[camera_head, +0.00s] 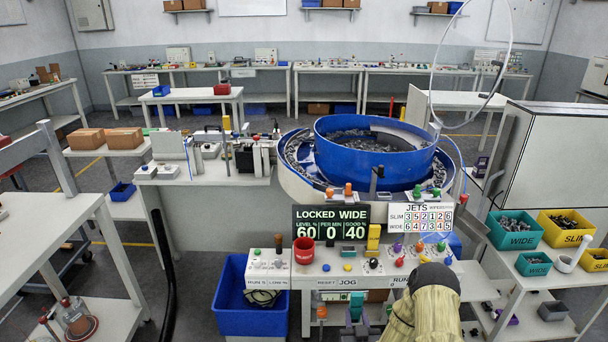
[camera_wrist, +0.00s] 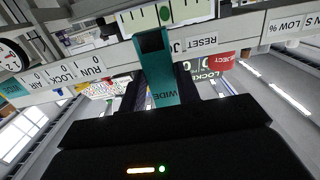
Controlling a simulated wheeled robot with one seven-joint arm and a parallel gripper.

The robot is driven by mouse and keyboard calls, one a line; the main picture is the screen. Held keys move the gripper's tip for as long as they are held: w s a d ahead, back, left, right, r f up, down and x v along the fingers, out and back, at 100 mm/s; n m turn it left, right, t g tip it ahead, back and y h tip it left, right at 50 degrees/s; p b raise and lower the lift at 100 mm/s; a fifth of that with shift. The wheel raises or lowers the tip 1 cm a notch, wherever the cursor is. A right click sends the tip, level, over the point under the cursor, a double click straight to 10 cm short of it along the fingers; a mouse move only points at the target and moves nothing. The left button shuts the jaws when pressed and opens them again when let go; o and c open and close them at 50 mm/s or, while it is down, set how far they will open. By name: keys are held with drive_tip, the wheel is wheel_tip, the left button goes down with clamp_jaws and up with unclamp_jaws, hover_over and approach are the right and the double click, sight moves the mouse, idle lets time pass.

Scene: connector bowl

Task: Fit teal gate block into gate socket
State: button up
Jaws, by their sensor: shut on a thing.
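The teal gate block (camera_wrist: 155,68), marked WIDE, is held between the dark fingers of my gripper (camera_wrist: 160,92) in the wrist view. Its far end, with a dark recess, points away from my gripper. In the head view the teal block (camera_head: 356,306) shows low in front of the feeder's control panel, beside my arm; my fingers there are small and partly hidden. The gate socket is not clearly identifiable; a small grey fixture (camera_head: 376,180) stands at the front rim of the blue feeder bowl (camera_head: 345,160), well above and behind the block.
A display (camera_head: 331,227) reads LOCKED WIDE. A blue bin (camera_head: 235,312) stands left. Teal bins (camera_head: 513,243) and yellow bins (camera_head: 563,240) stand right.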

sight(356, 307)
drive_tip(key=shift+r, duration=0.5)
drive_tip(key=shift+f, duration=0.1)
drive_tip(key=s, duration=0.1)
drive_tip(key=s+r, duration=0.1)
drive_tip(key=s, duration=0.1)
drive_tip(key=s+r, duration=0.1)
drive_tip(key=shift+s+r, duration=0.1)
drive_tip(key=shift+s, duration=0.05)
